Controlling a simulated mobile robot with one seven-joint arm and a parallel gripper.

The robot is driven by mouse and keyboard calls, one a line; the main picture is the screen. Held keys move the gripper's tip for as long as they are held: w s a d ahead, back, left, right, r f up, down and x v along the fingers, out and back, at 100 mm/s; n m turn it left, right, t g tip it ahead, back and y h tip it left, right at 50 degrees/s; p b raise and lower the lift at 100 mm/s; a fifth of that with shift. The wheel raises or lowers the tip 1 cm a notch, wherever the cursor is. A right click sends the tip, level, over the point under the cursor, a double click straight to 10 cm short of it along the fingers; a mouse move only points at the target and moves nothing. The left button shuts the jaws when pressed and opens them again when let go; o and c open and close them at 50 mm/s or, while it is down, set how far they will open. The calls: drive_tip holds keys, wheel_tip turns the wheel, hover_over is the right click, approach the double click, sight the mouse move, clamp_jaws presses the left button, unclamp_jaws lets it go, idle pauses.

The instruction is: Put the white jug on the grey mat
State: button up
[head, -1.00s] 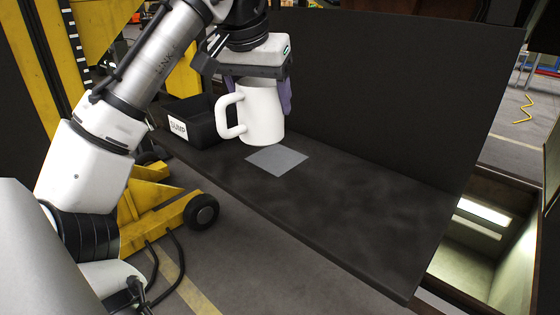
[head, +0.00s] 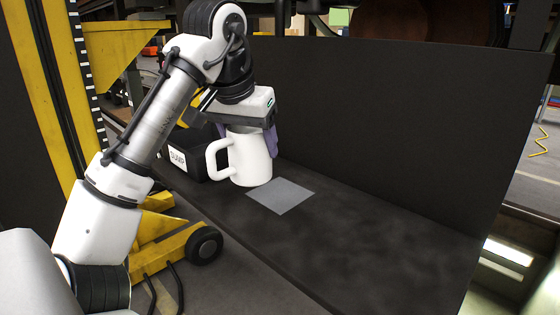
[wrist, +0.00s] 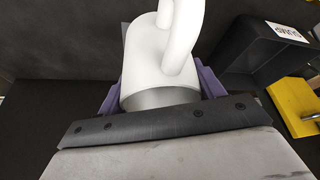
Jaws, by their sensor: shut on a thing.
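The white jug (head: 250,160) is upright in my gripper (head: 252,138), its handle pointing left in the head view. In the wrist view the jug (wrist: 150,65) sits between the purple fingers of my gripper (wrist: 160,92), which is shut on it. The grey mat (head: 282,197) lies flat on the dark bench, just to the right of and nearer than the jug's base. The jug's base appears at the mat's far left edge in the head view. I cannot tell whether it touches the surface. In the wrist view the jug hides most of the mat.
A black bin labelled SUMP (head: 190,155) stands on the dark bench (head: 370,240) left of the jug, close to its handle. A tall dark panel (head: 390,120) rises along the bench's back. The bench right of the mat is clear. A yellow wheeled frame (head: 165,240) stands in front.

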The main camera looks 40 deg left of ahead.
drive_tip(key=w+p, duration=0.1)
drive_tip(key=w, duration=0.7)
drive_tip(key=f, duration=0.6)
drive_tip(key=shift+s+d+f, duration=0.2)
drive_tip(key=shift+s+d, duration=0.05)
drive_tip(key=shift+s, duration=0.1)
drive_tip(key=shift+w+f, duration=0.25)
drive_tip(key=shift+f, duration=0.05)
drive_tip(key=shift+f, duration=0.2)
drive_tip(key=o, duration=1)
drive_tip(key=shift+o, duration=0.2)
drive_tip(key=shift+r, duration=0.15)
